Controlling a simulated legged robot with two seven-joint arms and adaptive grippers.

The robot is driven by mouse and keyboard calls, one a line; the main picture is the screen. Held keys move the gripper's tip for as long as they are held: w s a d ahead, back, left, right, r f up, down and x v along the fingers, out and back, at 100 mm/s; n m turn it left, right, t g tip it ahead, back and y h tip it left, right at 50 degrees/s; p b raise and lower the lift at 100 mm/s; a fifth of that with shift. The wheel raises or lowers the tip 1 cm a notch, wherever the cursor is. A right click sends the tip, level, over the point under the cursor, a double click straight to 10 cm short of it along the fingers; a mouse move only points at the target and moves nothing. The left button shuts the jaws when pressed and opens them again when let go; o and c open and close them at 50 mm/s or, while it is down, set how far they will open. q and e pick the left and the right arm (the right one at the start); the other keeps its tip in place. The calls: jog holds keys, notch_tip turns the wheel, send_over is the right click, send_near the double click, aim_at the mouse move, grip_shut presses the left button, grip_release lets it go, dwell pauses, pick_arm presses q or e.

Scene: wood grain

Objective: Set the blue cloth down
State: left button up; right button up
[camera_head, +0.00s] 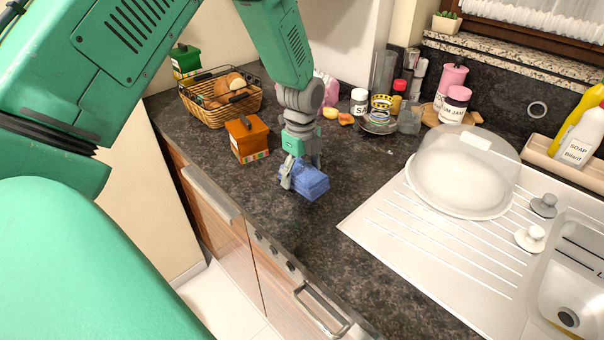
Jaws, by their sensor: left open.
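The blue cloth (311,185) is a folded, block-like bundle on the dark speckled countertop (350,200), left of the white draining board. My left gripper (303,178) points down at the cloth, with its fingers apart. One finger is at the cloth's left side; the other is partly hidden behind it. I cannot tell whether the fingers touch the cloth. My right gripper is not in view.
An orange box (246,140) and a bread basket (221,97) stand left of and behind the cloth. Jars (454,105) line the back. A clear dome (462,175) sits on the draining board (430,260) beside the sink. Counter in front of the cloth is clear.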

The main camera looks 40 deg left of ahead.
aim_at(301, 170)
pick_arm(q)
notch_tip(301, 170, up, 12)
jog(key=shift+f, duration=0.25)
dwell(0.5)
